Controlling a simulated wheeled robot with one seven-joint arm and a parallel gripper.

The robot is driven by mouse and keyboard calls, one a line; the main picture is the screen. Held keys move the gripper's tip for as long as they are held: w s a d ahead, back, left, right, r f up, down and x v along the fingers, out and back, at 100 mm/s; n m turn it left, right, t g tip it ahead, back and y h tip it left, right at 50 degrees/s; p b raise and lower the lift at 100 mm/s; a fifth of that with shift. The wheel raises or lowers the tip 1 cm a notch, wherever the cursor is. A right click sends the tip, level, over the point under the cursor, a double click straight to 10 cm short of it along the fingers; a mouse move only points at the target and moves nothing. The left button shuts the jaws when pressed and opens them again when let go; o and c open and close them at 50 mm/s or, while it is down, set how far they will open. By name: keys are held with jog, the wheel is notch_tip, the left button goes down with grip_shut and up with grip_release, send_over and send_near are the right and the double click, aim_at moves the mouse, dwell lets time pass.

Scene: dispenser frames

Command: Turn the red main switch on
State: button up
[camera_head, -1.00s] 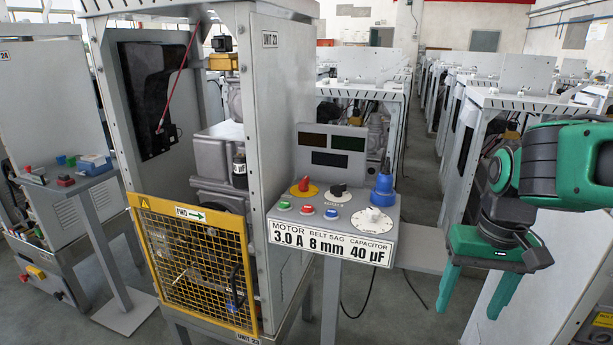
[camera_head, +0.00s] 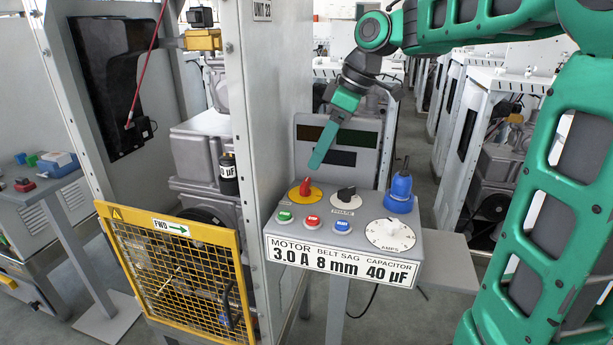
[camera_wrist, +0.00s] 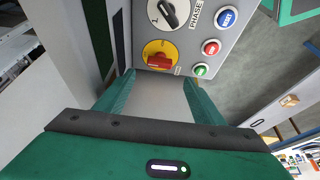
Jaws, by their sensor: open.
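The red main switch (camera_head: 305,186) is a red knob on a yellow round plate at the upper left of the control panel (camera_head: 408,238). In the wrist view the red knob (camera_wrist: 160,61) lies just beyond the fingertips, between their lines. My gripper (camera_head: 320,163) is above the panel's left part, near the switch, its green fingers pointing down. In the wrist view my gripper (camera_wrist: 160,85) is open, with a finger on each side and nothing between them. Contact with the knob does not show. In the head view one finger hides most of the other.
Beside the switch are a black phase selector (camera_head: 346,194), a blue plug (camera_head: 401,190) and a white amps dial (camera_head: 390,234). Green, red and blue buttons (camera_head: 313,222) line the front. A dark display board (camera_head: 338,137) stands behind. The cabinet wall (camera_head: 264,120) rises close on the left.

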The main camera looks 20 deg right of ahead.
aim_at(308, 182)
jog(key=x, duration=0.8)
jog(key=shift+d+f, duration=0.15)
jog(key=shift+f, duration=0.2)
jog(key=c, duration=1)
